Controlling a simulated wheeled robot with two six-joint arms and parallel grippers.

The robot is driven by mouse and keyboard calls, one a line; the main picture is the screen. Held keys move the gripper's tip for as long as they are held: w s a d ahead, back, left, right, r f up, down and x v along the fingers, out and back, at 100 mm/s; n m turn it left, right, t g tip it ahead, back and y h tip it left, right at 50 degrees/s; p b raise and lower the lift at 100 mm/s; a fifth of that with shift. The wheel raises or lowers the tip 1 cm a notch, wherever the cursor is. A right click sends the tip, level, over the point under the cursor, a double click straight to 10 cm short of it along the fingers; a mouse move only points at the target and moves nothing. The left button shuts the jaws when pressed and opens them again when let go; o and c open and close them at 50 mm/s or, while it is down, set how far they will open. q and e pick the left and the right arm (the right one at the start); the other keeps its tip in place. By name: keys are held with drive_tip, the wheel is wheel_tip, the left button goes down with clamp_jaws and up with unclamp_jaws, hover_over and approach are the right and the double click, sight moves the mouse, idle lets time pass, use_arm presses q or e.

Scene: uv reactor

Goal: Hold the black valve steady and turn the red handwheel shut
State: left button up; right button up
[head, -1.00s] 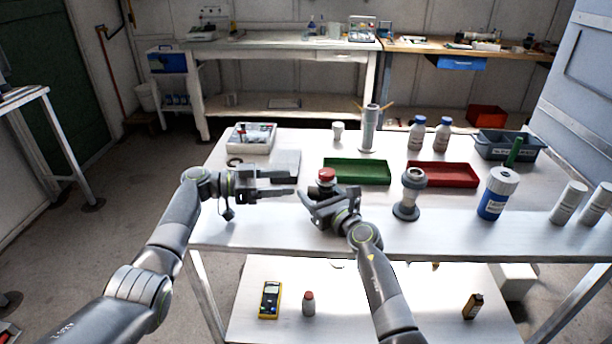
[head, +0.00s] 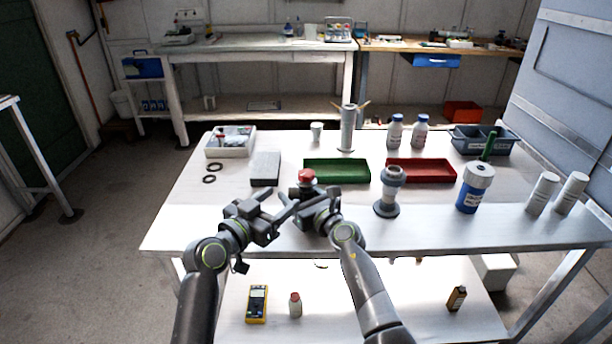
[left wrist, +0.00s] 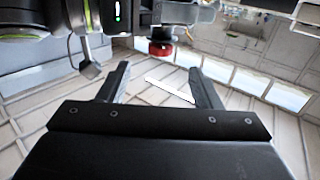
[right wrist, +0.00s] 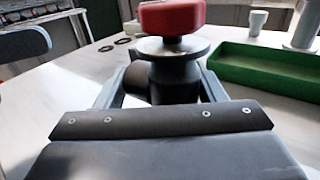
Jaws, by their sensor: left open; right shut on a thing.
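The black valve (right wrist: 172,82) stands upright between the fingers of my right gripper (right wrist: 165,95), which is shut on its body. The red handwheel (right wrist: 172,16) sits on top of the valve, above a grey round flange. In the head view the red handwheel (head: 306,176) shows just above my right gripper (head: 312,212); the valve body is mostly hidden there. My left gripper (head: 284,204) is open and empty, close to the left of the valve. In the left wrist view the red handwheel (left wrist: 161,48) appears beyond the open fingers (left wrist: 158,85), apart from them.
A green tray (head: 337,181) and a red tray (head: 425,180) lie behind the valve. A grey flanged piece (head: 388,195) and a blue-labelled jar (head: 474,188) stand to the right. A grey block (head: 265,168) and two black rings lie left. The table's front left is clear.

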sight(301, 180)
use_arm(q)
drive_tip(key=shift+t, duration=0.3)
drive_tip(key=x, duration=1.1)
drive_tip(key=shift+w+d+r, duration=0.1)
drive_tip(key=shift+w+r, duration=0.05)
drive_tip(key=shift+w, duration=0.05)
drive_tip(key=shift+c, duration=0.5)
drive_tip(key=c, duration=0.9)
